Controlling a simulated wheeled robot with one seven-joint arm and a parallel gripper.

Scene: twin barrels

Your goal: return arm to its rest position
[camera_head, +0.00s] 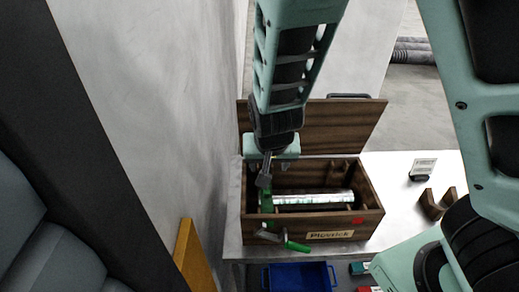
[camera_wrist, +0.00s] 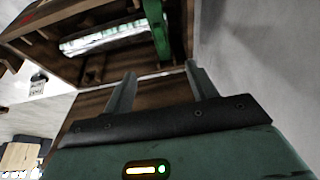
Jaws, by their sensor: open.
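My gripper (camera_head: 264,178) is over the left end of an open wooden box (camera_head: 320,234). Its two fingers show apart in the wrist view (camera_wrist: 163,82), with nothing between them. The box holds a shiny silver cylinder (camera_head: 312,199), lying lengthwise, which also shows in the wrist view (camera_wrist: 100,38). A green part (camera_wrist: 156,30) stands at the cylinder's end, just beyond the fingertips. Whether the fingers touch the box or the green part, I cannot tell. My forearm comes down from the top of the head view and hides part of the lid (camera_head: 345,125).
The box stands on a white table (camera_head: 400,190), with a grey wall (camera_head: 150,100) close on its left. A wooden stand (camera_head: 436,204) and a small sign (camera_head: 423,168) are at right. A green-handled tool (camera_head: 296,246) is at the box's front. A blue bin (camera_head: 300,277) is below.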

